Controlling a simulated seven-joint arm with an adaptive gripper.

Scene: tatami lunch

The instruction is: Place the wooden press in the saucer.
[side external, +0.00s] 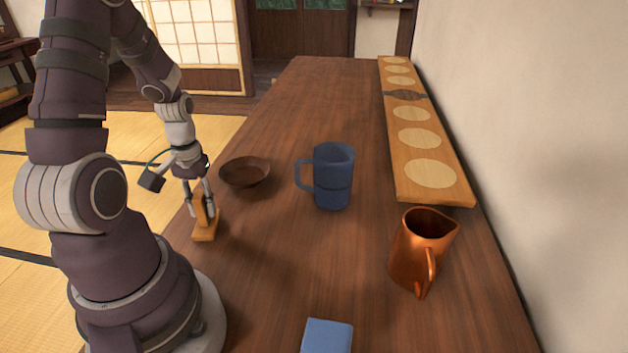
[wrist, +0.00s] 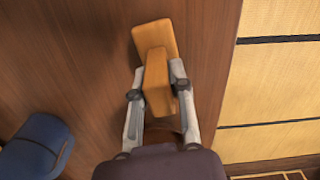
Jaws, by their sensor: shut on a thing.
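The wooden press (side external: 206,230) is a light orange-brown block with a flat base and an upright handle. It stands at the left edge of the table, and its base appears to rest on the tabletop. My gripper (side external: 203,201) points down and is shut on the handle. In the wrist view the press (wrist: 155,38) shows between the two fingers of my gripper (wrist: 160,85). The saucer (side external: 245,172) is a dark brown round dish on the table, behind and to the right of the press. It looks empty.
A blue mug (side external: 333,180) stands right of the saucer; it also shows in the wrist view (wrist: 35,148). A copper pitcher (side external: 420,250), a blue block (side external: 327,337) and a long wooden board with pale discs (side external: 455,190) are on the table (side external: 290,270). Table between press and saucer is clear.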

